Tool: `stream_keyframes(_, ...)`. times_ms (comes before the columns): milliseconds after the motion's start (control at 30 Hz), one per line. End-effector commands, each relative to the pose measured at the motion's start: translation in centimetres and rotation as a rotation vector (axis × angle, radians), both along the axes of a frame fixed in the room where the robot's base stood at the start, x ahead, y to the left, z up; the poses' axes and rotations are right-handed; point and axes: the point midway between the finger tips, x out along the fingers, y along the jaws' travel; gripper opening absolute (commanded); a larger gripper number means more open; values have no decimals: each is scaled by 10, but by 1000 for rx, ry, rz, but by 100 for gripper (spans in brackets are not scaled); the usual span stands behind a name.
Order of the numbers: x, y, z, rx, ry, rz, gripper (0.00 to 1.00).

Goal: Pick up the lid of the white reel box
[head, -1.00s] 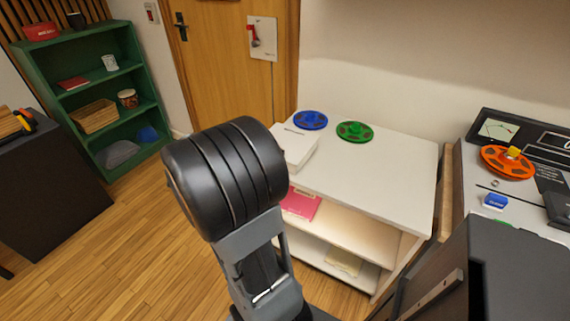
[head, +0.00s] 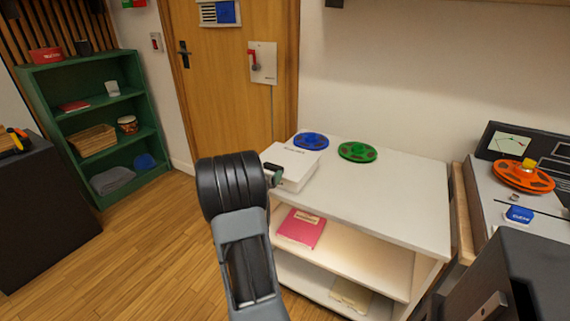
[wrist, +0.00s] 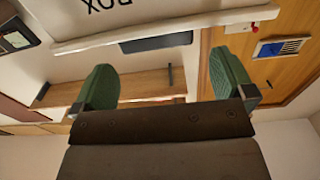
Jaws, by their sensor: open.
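The white reel box (head: 292,166) sits on the left end of the white shelf unit's top, with its lid on. My gripper (head: 274,173) is at the box's near left side, partly hidden behind my dark arm joint. In the wrist view my gripper (wrist: 160,84) is open, its two green-padded fingers apart with nothing gripped. The white box (wrist: 160,20) fills the top of that view, with upside-down "BOX" lettering on its face. I cannot tell whether the fingers touch it.
A blue reel (head: 311,141) and a green reel (head: 357,152) lie behind and right of the box. The white unit top (head: 385,195) is clear at right. A pink folder (head: 302,228) lies on the shelf below. An orange reel (head: 522,178) sits on equipment at right.

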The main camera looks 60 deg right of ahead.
Motion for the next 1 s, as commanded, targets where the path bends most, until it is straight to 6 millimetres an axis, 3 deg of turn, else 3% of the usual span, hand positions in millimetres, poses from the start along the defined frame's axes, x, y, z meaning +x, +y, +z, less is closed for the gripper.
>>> stream_keyframes(167, -1, -8, -1, -1, 1, 0, 100)
stream_keyframes(533, -4, -52, -2, 0, 0, 0, 100)
stream_keyframes(867, -4, -58, -2, 0, 1, 2, 100)
stream_keyframes(1000, -4, -57, -2, 0, 1, 2, 88)
